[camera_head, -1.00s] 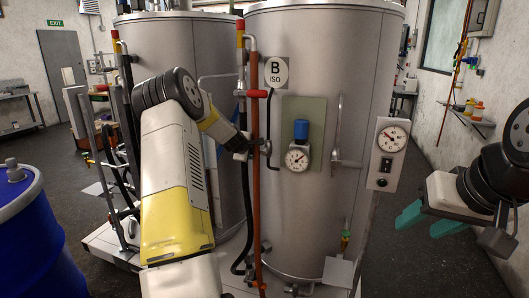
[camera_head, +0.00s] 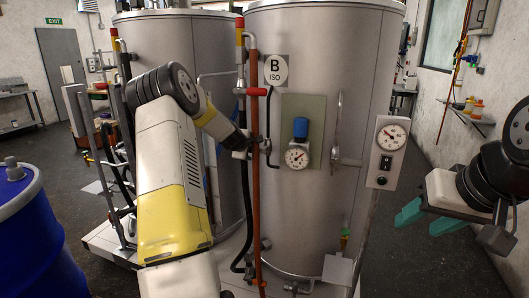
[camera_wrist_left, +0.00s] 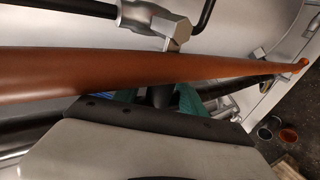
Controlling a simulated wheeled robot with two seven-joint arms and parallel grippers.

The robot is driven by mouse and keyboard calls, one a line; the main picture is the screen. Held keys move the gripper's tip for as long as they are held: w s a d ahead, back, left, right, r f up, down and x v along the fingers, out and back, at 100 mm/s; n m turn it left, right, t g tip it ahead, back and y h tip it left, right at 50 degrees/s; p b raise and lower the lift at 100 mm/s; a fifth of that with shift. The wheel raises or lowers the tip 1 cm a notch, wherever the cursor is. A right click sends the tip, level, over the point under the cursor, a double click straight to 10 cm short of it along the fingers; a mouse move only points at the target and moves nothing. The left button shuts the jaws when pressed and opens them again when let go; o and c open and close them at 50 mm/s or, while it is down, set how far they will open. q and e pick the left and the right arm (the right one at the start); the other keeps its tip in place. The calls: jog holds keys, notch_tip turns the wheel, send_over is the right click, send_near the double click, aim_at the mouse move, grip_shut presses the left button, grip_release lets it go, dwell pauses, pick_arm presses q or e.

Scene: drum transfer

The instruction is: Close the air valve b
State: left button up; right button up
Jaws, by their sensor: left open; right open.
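Tank B (camera_head: 350,70) carries a "B ISO" label. I cannot tell for sure which fitting is air valve b. My left gripper (camera_head: 250,146) is at the pipe, below the red handle, its fingers mostly hidden. In the left wrist view the pipe (camera_wrist_left: 100,75) crosses in front of the open teal fingers (camera_wrist_left: 165,97), and a metal fitting (camera_wrist_left: 165,20) is just beyond it. My right gripper (camera_head: 428,220) is open and empty at the right.
A regulator with a blue knob (camera_head: 301,127) and a gauge (camera_head: 296,157) are on the tank front. A gauge box (camera_head: 387,150) stands right of them. A blue drum (camera_head: 35,235) is at the lower left. Black hoses run beside the pipe.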

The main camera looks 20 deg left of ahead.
pick_arm(q)
jog(key=v, duration=0.6)
jog(key=shift+s+r, duration=0.2)
jog(key=shift+s, duration=0.05)
jog(key=s+d+r+m+g+h, duration=0.1)
jog(key=s+d+r+m, duration=0.4)
jog(key=s+d, duration=0.3)
jog(key=s+d+r+m+g+h, duration=0.1)
jog(key=s+d+r+m, duration=0.4)
jog(key=s+d, duration=0.3)
jog(key=s+d+m+g, duration=0.1)
jog(key=s+m, duration=0.3)
jog(key=s, duration=0.9)
jog(key=s+d+f+m+g, duration=0.1)
jog(key=s+d+m, duration=0.3)
jog(key=s, duration=1)
jog(key=shift+s+d+m+g+h, duration=0.25)
jog(key=shift+m+g+h, duration=0.15)
jog(key=shift+g, duration=0.1)
